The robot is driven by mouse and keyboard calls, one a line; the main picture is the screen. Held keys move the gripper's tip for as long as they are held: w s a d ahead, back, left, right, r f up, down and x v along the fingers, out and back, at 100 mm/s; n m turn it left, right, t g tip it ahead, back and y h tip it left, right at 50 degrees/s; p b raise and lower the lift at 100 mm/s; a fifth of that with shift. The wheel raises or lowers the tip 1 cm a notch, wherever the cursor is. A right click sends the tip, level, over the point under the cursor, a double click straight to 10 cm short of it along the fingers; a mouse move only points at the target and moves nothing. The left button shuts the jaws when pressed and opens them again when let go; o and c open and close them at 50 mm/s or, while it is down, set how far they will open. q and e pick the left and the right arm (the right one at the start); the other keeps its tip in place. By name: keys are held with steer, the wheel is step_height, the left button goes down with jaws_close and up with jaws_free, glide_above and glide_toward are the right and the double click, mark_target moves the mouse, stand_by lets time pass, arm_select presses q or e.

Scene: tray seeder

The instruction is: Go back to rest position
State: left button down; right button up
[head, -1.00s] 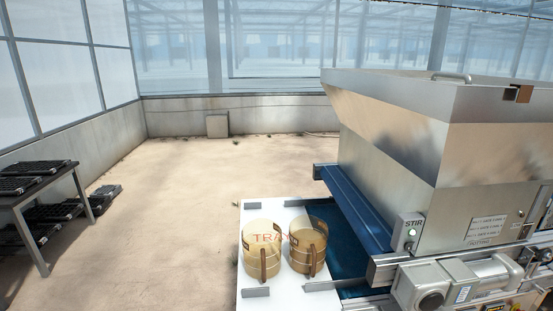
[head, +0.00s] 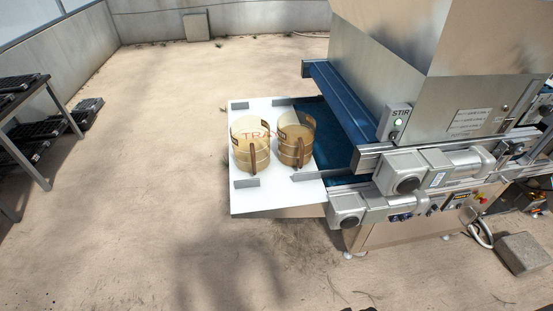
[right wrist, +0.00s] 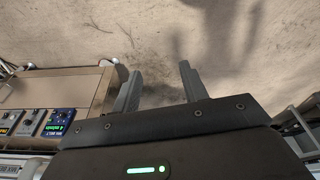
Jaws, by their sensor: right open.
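My right gripper (right wrist: 160,88) shows in the right wrist view. Its two grey fingers are spread apart with nothing between them, over bare floor. Neither gripper shows in the head view, and my left gripper is in no frame. The seeder machine (head: 400,110) stands at the right of the head view, with its metal hopper above a blue cross beam. In front of it a white plate (head: 262,190) carries two amber, see-through round containers, a left one (head: 250,145) and a right one (head: 295,138), both upright.
A dark table (head: 30,110) with black trays stands at the far left. A grey block (head: 522,253) lies on the floor at the right. The right wrist view shows a panel with small coloured devices (right wrist: 60,122) at the left. The sandy floor in the middle is open.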

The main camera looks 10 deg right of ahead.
steer(key=s+d+f+g+b, duration=0.1)
steer(key=s+f, duration=0.2)
steer(key=f, duration=0.6)
steer(key=s+f+b, duration=0.1)
steer(key=s+f, duration=0.3)
steer(key=f, duration=0.4)
steer(key=s+d+f+b, duration=0.1)
steer(key=s+d+f, duration=0.1)
steer(key=s+f, duration=0.8)
steer(key=shift+s+d+g, duration=0.15)
steer(key=shift+s+g, duration=0.25)
steer(key=shift+s, duration=0.5)
